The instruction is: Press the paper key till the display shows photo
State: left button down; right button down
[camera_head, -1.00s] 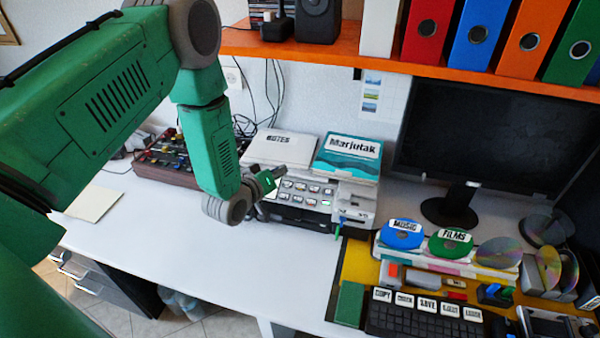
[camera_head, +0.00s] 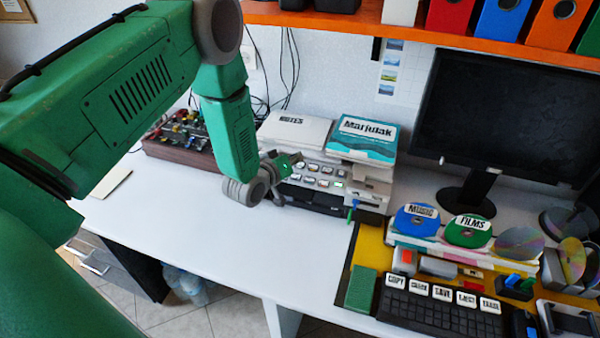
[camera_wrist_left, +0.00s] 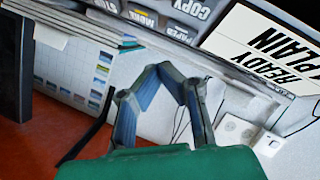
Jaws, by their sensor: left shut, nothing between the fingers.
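The printer (camera_head: 383,187) stands at the back of the white desk, with a panel of pale keys on its front. In the left wrist view the paper key (camera_wrist_left: 181,34) is at the top, beside the copy key (camera_wrist_left: 190,8). The display (camera_wrist_left: 268,48), at the upper right there, reads READY and PLAIN. My left gripper (camera_head: 298,158) is at the panel's left end in the head view; it also shows in the left wrist view (camera_wrist_left: 165,68). It is shut and empty, its tips below the paper key in that picture. Contact with a key cannot be told. My right gripper is out of view.
A white notes box (camera_head: 294,131) and a teal Marjutak book (camera_head: 365,140) lie on top of the printer. A mixer-like box (camera_head: 182,140) stands to its left. A monitor (camera_head: 505,115) and a keyboard (camera_head: 440,309) are at right. The desk's front middle is clear.

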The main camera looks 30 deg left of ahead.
aim_at(306, 157)
pick_arm(q)
jog(key=shift+w+a+f+b, duration=0.1)
jog(key=shift+w+f+b, duration=0.2)
jog(key=shift+f, duration=0.15)
jog(key=shift+w+f+b, duration=0.2)
jog(key=shift+f+b, duration=0.05)
jog(key=shift+f, duration=0.2)
jog(key=shift+f, duration=0.1)
dwell(0.7)
jog(key=shift+w+f+b, duration=0.15)
jog(key=shift+b, duration=0.15)
jog(key=shift+w+f+b, duration=0.15)
jog(key=shift+f+b, duration=0.2)
jog(key=shift+b, duration=0.05)
dwell(0.6)
jog(key=shift+r, duration=0.1)
jog(key=shift+s+r+p, duration=0.4)
jog(key=shift+r+p, duration=0.25)
jog(key=shift+p, duration=0.1)
jog(key=r+p, duration=0.1)
jog(key=s+r+p, duration=0.1)
jog(key=r, duration=0.1)
jog(key=s+r+p, duration=0.1)
jog(key=p, duration=0.1)
jog(key=shift+s+d+r, duration=0.1)
jog(key=shift+d+r, duration=0.15)
jog(key=shift+d, duration=0.1)
jog(key=shift+f, duration=0.1)
